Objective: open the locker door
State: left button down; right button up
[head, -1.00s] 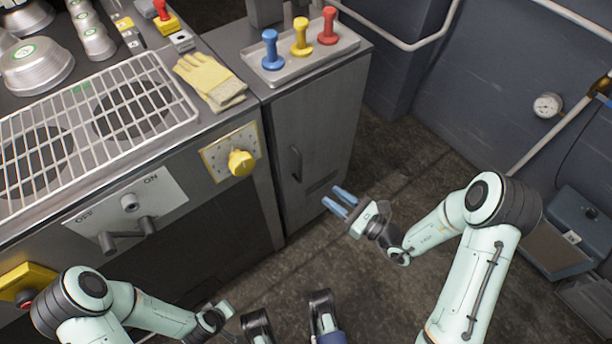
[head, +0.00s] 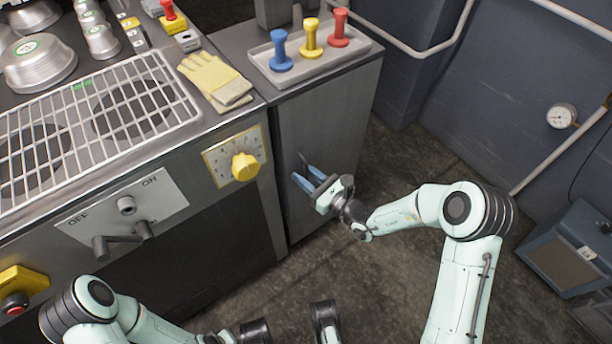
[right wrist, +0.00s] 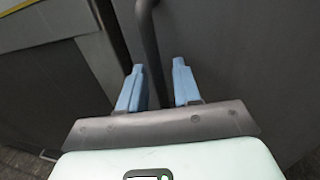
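The grey locker door (head: 340,125) is closed, on the front of the cabinet right of the stove. Its dark vertical handle (head: 303,160) is partly hidden by my right gripper (head: 308,178) in the head view. The gripper is open, its two blue fingers pointing at the door. In the right wrist view the handle (right wrist: 150,45) runs down between the open fingers (right wrist: 158,85), apart from both; I cannot tell how deep it sits between them. My left arm (head: 110,310) is low at the left, its fingers not in view.
A tray (head: 355,47) with blue, yellow and red stamp-like pieces stands on the cabinet. Gloves (head: 212,78) lie on the stove edge, above a yellow knob (head: 245,166). A blue-grey box (head: 570,250) stands at the right. Floor before the door is free.

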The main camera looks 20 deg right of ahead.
grip_shut()
